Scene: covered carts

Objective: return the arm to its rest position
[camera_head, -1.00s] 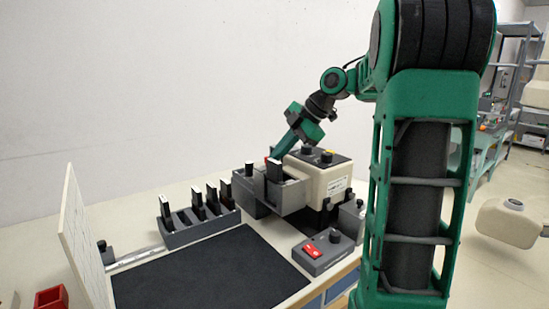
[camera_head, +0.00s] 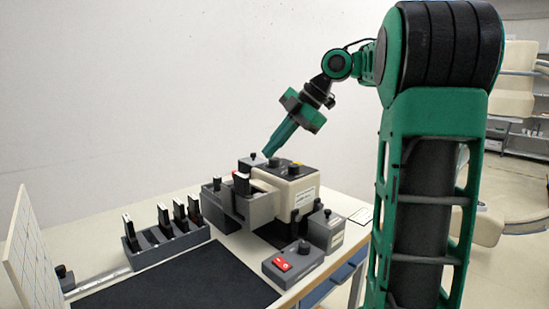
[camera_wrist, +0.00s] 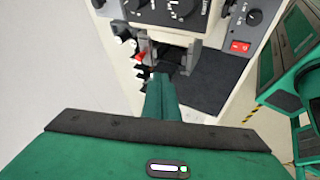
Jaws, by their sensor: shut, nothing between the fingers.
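My green arm reaches in from the right in the head view. My gripper (camera_head: 267,152) points down and left, above the back side of the cream device (camera_head: 290,180), apart from it. Its fingers are together with nothing seen between them. In the wrist view my gripper (camera_wrist: 160,80) shows as narrow green fingers over the bench, also closed and empty.
A grey rack (camera_head: 166,243) with several dark upright pieces stands left of the device. A grey box with a red switch (camera_head: 292,263) sits at the front. A dark mat (camera_head: 180,288) and a white upright panel (camera_head: 22,250) lie further left. Open air surrounds the arm above.

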